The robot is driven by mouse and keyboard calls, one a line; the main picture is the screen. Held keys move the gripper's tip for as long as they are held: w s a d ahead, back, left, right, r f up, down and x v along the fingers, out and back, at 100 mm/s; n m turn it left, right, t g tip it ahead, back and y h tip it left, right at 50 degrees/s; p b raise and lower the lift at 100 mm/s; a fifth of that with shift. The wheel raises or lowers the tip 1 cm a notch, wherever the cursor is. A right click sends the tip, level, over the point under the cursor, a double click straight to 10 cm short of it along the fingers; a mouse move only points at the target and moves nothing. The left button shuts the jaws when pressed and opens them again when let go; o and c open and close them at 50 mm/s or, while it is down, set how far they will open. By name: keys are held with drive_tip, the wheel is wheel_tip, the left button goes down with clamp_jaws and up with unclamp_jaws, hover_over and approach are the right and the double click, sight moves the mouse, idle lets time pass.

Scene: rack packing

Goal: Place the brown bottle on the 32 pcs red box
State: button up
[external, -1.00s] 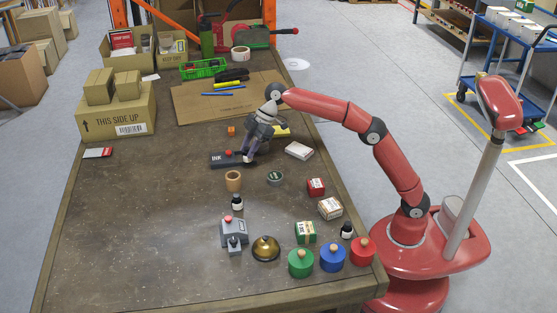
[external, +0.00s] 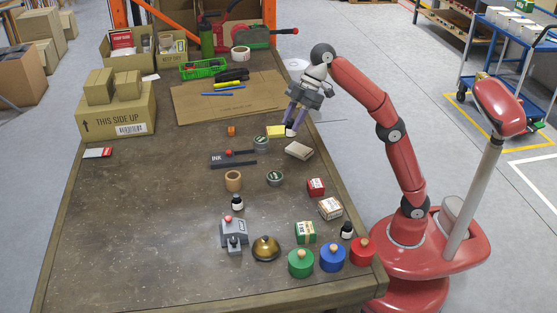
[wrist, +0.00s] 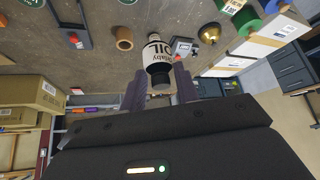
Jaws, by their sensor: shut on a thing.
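My gripper (external: 291,129) is shut on a small bottle. In the wrist view the bottle (wrist: 157,52) has a white label reading "OIL" and a dark cap between my two fingers; its body colour is hard to tell. In the external view the gripper hangs above the right side of the table, near the yellow pad, and mostly hides the bottle. A small red box (external: 316,187) with a white label sits on the table's right side; its print is too small to read. A white-and-red box (external: 330,208) stands just in front of it.
A flat pale box (external: 299,150) lies below my gripper. Two round tins, one of them (external: 275,178) in front, and a wooden cup (external: 233,181) stand left. A green box (external: 306,232), small dark bottles (external: 237,203), a bell (external: 265,248) and coloured knobbed weights (external: 332,257) are nearer.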

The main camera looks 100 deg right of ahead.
drive_tip(key=s+a+r, duration=0.3)
drive_tip(key=s+a, duration=0.2)
drive_tip(key=s, duration=0.2)
drive_tip(key=b, duration=1.1)
hover_over(318, 182)
wheel_tip(318, 182, down, 15)
drive_tip(key=shift+n, duration=0.3)
drive_tip(key=shift+f+b, duration=1.3)
drive_tip(key=shift+f, duration=0.95)
drive_tip(key=shift+f, duration=0.15)
drive_tip(key=o, duration=1)
